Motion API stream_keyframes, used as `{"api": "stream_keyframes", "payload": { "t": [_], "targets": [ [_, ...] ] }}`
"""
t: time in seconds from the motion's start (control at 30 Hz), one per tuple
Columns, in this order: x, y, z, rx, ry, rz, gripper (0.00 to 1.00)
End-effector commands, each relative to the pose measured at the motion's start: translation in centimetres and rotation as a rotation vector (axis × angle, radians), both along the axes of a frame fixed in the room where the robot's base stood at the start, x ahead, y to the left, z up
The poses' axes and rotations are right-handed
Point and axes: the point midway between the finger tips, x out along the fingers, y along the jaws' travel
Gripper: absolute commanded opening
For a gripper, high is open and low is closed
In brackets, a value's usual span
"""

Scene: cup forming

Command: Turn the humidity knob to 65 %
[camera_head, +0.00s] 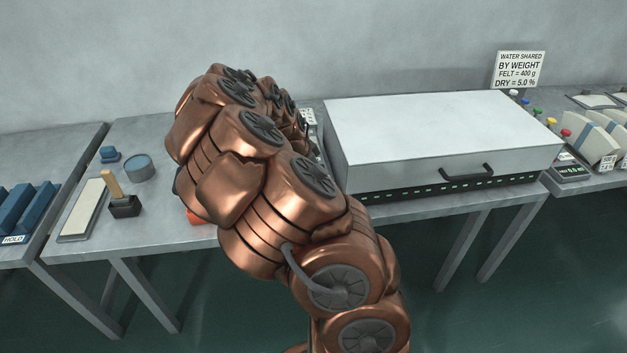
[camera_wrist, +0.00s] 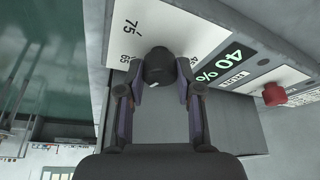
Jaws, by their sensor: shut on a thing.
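The black humidity knob (camera_wrist: 160,64) sits on a white dial plate in the wrist view. My gripper (camera_wrist: 159,72) is shut on the knob, one finger on each side. A small light mark shows on the knob, but I cannot tell which figure it points at. The green display (camera_wrist: 222,63) beside the dial reads 40 %. In the head view my arm hides the knob, the panel face and my gripper.
A red button (camera_wrist: 274,94) is on the same panel, right of the display. In the head view a large white-topped box (camera_head: 430,130) with a dark handle stands right of my arm. A blue-grey round pot (camera_head: 140,167) and a wooden-handled stamp (camera_head: 123,205) stand left.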

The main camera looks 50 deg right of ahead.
Motion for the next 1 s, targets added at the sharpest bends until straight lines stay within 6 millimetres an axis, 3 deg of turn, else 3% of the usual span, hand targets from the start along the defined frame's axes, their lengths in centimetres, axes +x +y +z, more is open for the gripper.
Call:
{"api": "stream_keyframes", "payload": {
  "t": [0.5, 1.0],
  "targets": [
    [0.33, -0.03, -0.3, 0.004, -0.003, -0.405, 0.0],
    [0.42, -0.04, -0.06, 0.002, -0.005, -0.528, 0.0]
  ]
}}
